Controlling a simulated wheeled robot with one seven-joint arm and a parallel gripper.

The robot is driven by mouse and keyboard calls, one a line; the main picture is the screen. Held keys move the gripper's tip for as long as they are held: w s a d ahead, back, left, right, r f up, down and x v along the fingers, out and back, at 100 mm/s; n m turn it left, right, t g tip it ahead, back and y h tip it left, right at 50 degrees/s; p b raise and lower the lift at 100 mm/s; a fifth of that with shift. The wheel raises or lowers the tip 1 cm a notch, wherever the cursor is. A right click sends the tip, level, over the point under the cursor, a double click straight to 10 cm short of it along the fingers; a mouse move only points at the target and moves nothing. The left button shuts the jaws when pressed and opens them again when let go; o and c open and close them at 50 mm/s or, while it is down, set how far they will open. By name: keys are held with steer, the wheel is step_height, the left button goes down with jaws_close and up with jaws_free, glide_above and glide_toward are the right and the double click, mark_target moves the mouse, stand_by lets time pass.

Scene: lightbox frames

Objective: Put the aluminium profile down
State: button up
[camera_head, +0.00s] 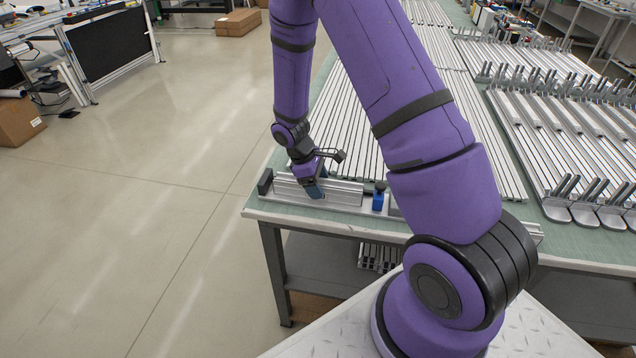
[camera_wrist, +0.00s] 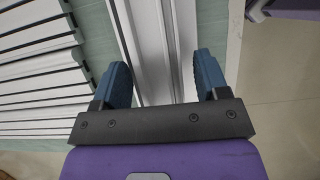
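The silver aluminium profile (camera_head: 343,193) lies lengthwise on a long flat fixture (camera_head: 282,200) at the near edge of the green table. My gripper (camera_head: 314,190) points down at the profile's left part, and one blue finger shows in front of it. In the wrist view the profile (camera_wrist: 150,45) runs between the two spread blue fingers of my gripper (camera_wrist: 163,78). The fingers look open, one on each side. Whether either finger touches the profile is hard to tell.
A black end block (camera_head: 265,182) stands at the fixture's left end and a blue clamp-like part (camera_head: 379,197) to the right of the profile. Rows of long profiles (camera_head: 440,130) fill the table behind. Metal parts with upright pins (camera_head: 560,130) lie at right. Open floor (camera_head: 150,200) is at left.

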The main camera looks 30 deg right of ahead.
steer(key=a+r+m+t, duration=0.1)
steer(key=a+r, duration=0.1)
steer(key=r, duration=1)
steer(key=a+r+m+t, duration=0.1)
steer(key=a+r, duration=0.1)
steer(key=r, duration=0.9)
steer(key=s+a+r+m+t+y, duration=0.1)
steer(key=s+r+m+t, duration=0.2)
steer(key=s+r, duration=0.5)
steer(key=s+a+r+m+t+y, duration=0.1)
steer(key=s+r+m+t+y, duration=0.1)
steer(key=s+r, duration=0.6)
steer(key=shift+s+a+r+m+t, duration=0.35)
steer(key=shift+s+m+t, duration=0.5)
steer(key=shift+s, duration=3)
